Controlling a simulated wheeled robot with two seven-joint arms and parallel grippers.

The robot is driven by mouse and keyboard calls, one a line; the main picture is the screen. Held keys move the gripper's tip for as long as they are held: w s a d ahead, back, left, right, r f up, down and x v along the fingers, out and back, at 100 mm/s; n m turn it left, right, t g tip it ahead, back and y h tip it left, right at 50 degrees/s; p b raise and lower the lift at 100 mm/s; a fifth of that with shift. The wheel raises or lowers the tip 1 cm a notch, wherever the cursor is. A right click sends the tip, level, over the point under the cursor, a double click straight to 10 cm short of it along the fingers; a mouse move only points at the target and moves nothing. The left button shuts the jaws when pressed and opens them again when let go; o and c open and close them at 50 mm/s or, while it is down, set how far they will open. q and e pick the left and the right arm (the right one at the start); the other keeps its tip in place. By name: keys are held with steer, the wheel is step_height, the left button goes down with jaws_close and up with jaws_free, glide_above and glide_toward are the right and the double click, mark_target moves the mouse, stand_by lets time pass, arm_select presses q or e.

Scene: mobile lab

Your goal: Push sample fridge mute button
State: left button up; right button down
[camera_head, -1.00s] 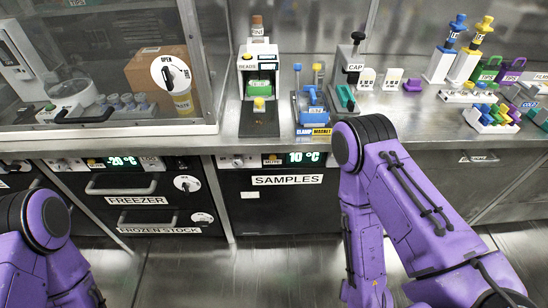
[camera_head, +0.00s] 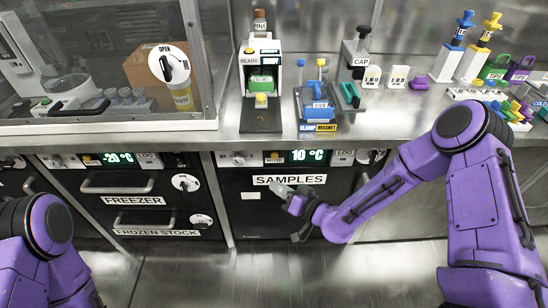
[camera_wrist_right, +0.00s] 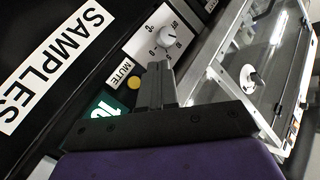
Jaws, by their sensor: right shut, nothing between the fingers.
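The sample fridge (camera_head: 320,205) is the black front marked SAMPLES under the counter. In the right wrist view, a small round yellow mute button (camera_wrist_right: 134,82) sits beside the MUTE label (camera_wrist_right: 119,73). My right gripper (camera_head: 279,190) is shut and empty, in front of the fridge just below the strip in the head view. Its fingertips (camera_wrist_right: 157,70) appear close beside the button in the wrist view; contact cannot be told. My left gripper is out of view.
A white dial (camera_wrist_right: 167,37) is near the fingertips on the same strip. The freezer (camera_head: 135,200) with its own controls is to the left.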

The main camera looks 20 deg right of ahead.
mark_target(275, 155)
steer(key=w+d+b, duration=0.1)
steer(key=w+d, duration=0.1)
steer(key=w, duration=0.6)
steer(key=shift+w+d+b, duration=0.2)
steer(key=shift+d+b, duration=0.05)
steer(key=shift+b, duration=0.1)
steer(key=shift+w, duration=0.15)
stand_by(1.7)
steer(key=shift+w+d, duration=0.1)
steer(key=shift+w, duration=0.15)
steer(key=shift+w+d+b, duration=0.15)
steer(key=shift+w+b, duration=0.25)
steer(key=shift+w, duration=0.1)
stand_by(0.7)
steer(key=shift+s+a+p, duration=0.25)
steer(key=shift+s+p, duration=0.05)
steer(key=shift+s, duration=0.6)
